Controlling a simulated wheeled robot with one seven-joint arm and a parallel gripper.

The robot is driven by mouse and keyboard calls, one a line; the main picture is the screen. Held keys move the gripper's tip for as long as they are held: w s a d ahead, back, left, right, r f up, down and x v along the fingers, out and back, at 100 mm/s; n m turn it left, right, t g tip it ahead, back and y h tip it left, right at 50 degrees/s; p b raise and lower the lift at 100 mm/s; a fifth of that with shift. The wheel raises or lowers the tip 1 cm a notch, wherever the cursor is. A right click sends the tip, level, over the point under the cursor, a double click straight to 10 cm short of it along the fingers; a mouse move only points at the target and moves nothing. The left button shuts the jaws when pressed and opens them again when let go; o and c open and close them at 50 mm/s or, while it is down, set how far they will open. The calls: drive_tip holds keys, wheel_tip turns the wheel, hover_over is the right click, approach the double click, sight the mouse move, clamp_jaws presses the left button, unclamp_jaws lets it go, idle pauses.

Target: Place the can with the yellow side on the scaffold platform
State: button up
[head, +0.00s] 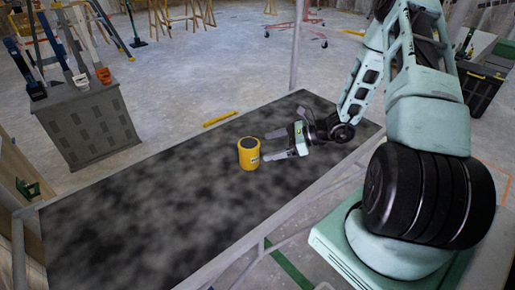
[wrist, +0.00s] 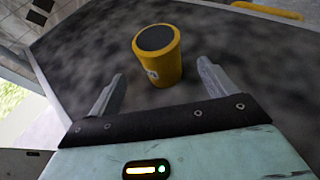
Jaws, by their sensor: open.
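A can (head: 249,153) with a yellow side and a dark top stands upright on the dark mottled scaffold platform (head: 130,220). In the wrist view the can (wrist: 159,62) shows beyond my fingertips, roughly centred between them, with a small white label low on its side. My gripper (head: 272,145) is open and low over the platform, just right of the can in the head view. In the wrist view my gripper's fingers (wrist: 158,78) are spread apart with nothing held between them. I cannot tell whether a fingertip touches the can.
Metal rails (head: 293,45) edge the platform. A yellow object (head: 220,119) lies by its far edge. A grey cabinet (head: 85,125) with tools stands at the left. A dark bin (head: 482,88) is at the right. The platform's left part is bare.

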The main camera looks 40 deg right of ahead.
drive_tip(key=s+a+r+n+g, duration=0.45)
drive_tip(key=a+n, duration=0.25)
drive_tip(key=a, duration=0.2)
drive_tip(key=s+a+r+n+g, duration=0.3)
drive_tip(key=a+r+n+g, duration=0.3)
drive_tip(key=a+n, duration=0.3)
drive_tip(key=s+a+r+n+h, duration=0.3)
drive_tip(key=s+a+n+h, duration=0.1)
drive_tip(key=s+n, duration=0.3)
drive_tip(key=s+a+r+n+t+h, duration=0.1)
drive_tip(key=s+a+r+n+h, duration=0.3)
drive_tip(key=s+a+n, duration=0.3)
drive_tip(key=s+n+h, duration=0.1)
drive_tip(key=n, duration=0.3)
drive_tip(key=shift+a+r, duration=0.3)
drive_tip(key=shift+r, duration=0.1)
wheel_tip(320, 180, up, 13)
drive_tip(key=p, duration=1.3)
drive_tip(key=shift+r+p, duration=0.2)
drive_tip(key=shift+p, duration=0.2)
